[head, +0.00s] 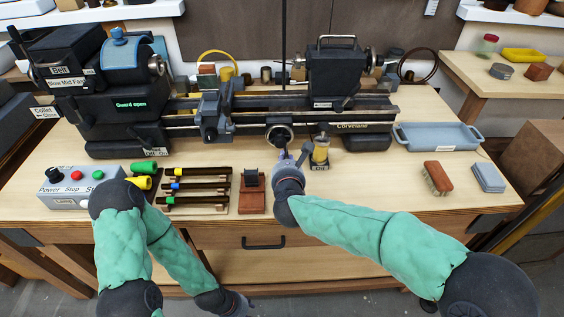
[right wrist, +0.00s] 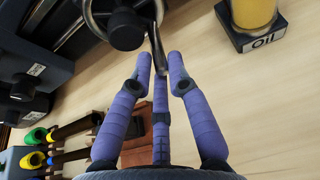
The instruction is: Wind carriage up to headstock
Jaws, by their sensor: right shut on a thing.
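The black lathe's headstock (head: 120,75) stands at the left end of the bed, with a "Guard open" label. The grey carriage (head: 213,112) sits on the bed right of the headstock, with a gap between them. A handwheel (head: 279,133) is on the lathe's front, right of the carriage; it also shows in the right wrist view (right wrist: 122,28). My right gripper (head: 293,158) is at the handwheel, its blue fingers (right wrist: 160,63) shut on the thin metal handle (right wrist: 157,38). My left gripper (head: 240,305) hangs low before the bench, mostly hidden; its fingers cannot be made out.
An oil bottle in a dark holder (head: 321,150) stands close right of my right gripper. The tailstock (head: 335,75) is at the right of the bed. A control box (head: 80,187), dark tools (head: 195,187) and a red-brown block (head: 252,192) lie on the front left bench.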

